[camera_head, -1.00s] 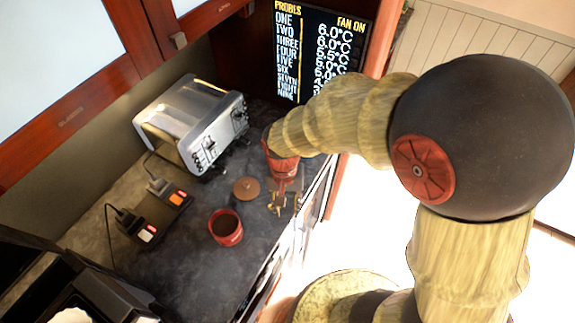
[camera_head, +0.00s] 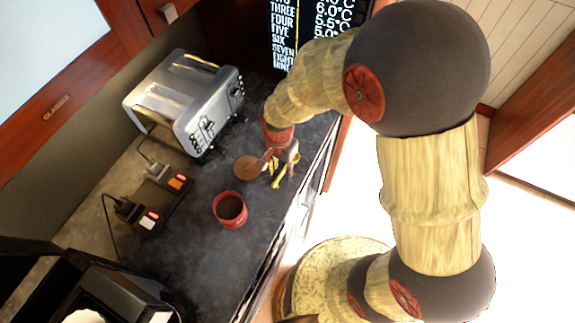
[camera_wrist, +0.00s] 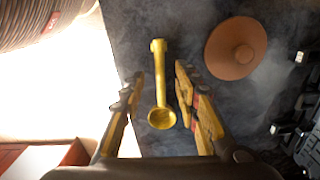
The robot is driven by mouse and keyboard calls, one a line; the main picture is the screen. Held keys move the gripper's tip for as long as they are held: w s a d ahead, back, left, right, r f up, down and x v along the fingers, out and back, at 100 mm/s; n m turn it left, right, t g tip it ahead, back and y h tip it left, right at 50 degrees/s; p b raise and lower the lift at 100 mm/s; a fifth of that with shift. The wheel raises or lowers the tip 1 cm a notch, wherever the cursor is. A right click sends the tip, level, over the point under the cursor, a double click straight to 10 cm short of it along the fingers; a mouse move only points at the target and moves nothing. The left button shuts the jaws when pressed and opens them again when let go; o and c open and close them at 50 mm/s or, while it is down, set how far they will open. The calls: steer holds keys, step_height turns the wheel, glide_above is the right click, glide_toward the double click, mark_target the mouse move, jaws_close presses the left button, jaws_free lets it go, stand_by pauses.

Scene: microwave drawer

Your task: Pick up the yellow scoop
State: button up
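The yellow scoop (camera_wrist: 160,85) lies on the dark countertop near its front edge, its round bowl toward my gripper in the wrist view and its handle pointing away. My gripper (camera_wrist: 157,80) is open, with one finger on each side of the scoop and visible gaps on both sides. I cannot tell how far the fingers are above the counter. In the head view my gripper (camera_head: 281,170) is pointed down at the counter edge, and the scoop (camera_head: 295,158) shows only partly behind the fingers.
A brown round lid (camera_wrist: 236,48) lies right of the scoop in the wrist view. A red cup (camera_head: 230,209) with dark contents, a toaster (camera_head: 185,100) and a power strip (camera_head: 160,201) stand on the counter (camera_head: 205,265). The counter's front edge is close to the scoop.

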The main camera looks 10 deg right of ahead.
steer(key=shift+f, duration=1.45)
steer(key=shift+c, duration=1.3)
jaws_close()
